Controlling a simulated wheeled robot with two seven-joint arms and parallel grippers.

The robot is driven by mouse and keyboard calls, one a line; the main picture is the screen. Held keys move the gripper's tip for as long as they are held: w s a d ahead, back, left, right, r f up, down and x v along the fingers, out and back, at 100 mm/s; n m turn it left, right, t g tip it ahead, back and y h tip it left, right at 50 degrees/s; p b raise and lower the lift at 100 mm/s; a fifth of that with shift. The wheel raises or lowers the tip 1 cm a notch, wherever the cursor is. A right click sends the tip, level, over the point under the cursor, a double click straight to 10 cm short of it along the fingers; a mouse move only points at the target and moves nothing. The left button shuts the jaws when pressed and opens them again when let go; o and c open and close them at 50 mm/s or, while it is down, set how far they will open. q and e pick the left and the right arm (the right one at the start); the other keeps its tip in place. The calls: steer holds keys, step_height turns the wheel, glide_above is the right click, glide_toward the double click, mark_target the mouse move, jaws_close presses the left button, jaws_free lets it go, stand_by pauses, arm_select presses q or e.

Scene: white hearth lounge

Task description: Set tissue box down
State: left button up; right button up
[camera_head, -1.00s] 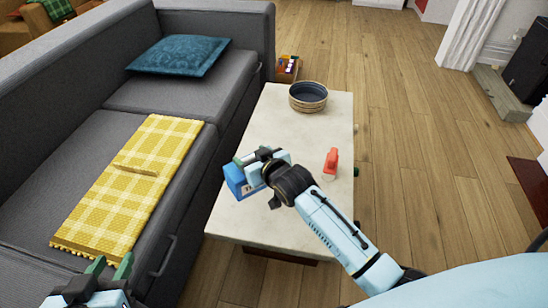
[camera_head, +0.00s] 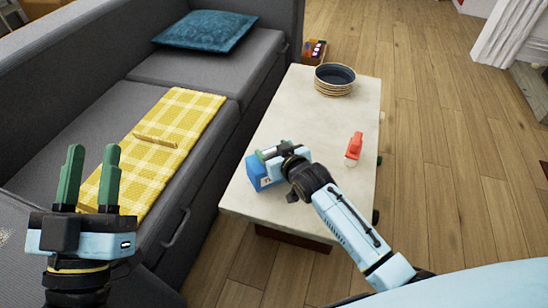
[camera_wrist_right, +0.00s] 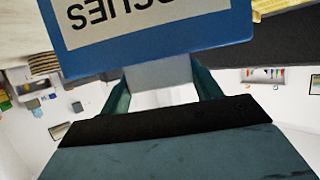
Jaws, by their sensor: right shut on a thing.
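The blue tissue box (camera_head: 262,173) is at the near left part of the pale coffee table, close to the table's left edge. In the right wrist view the box (camera_wrist_right: 240,20) fills the top, with its label upside down and a pale tissue between the fingers. My right gripper (camera_head: 270,153) is shut on it; the right wrist view shows the gripper (camera_wrist_right: 160,88) too. I cannot tell whether the box touches the tabletop. My left gripper (camera_head: 88,180) is open and empty, fingers pointing up, left of the table in the picture.
The coffee table (camera_head: 300,110) also bears a dark bowl (camera_head: 335,79) at the far end and a red-orange bottle (camera_head: 354,146) on the right. A grey sofa (camera_head: 190,77) with a yellow checked blanket (camera_head: 165,135) and blue cushion (camera_head: 205,30) stands left. Wooden floor lies right.

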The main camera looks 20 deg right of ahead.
steer(key=shift+f+b, duration=0.35)
steer(key=shift+f, duration=0.35)
arm_select(q)
steer(key=shift+s+a+r+t+h, duration=0.1)
steer(key=shift+s+r+t+h, duration=0.1)
steer(key=shift+s+r+t, duration=0.3)
steer(key=shift+s+a+r+t+h, duration=0.1)
steer(key=shift+s+r+t+h, duration=0.15)
steer(key=shift+t, duration=0.45)
arm_select(e)
steer(key=shift+f, duration=0.55)
arm_select(q)
steer(key=shift+b, duration=0.3)
arm_select(e)
steer(key=shift+f, duration=0.15)
steer(key=o, duration=1.3)
arm_select(q)
steer(key=shift+r, duration=0.1)
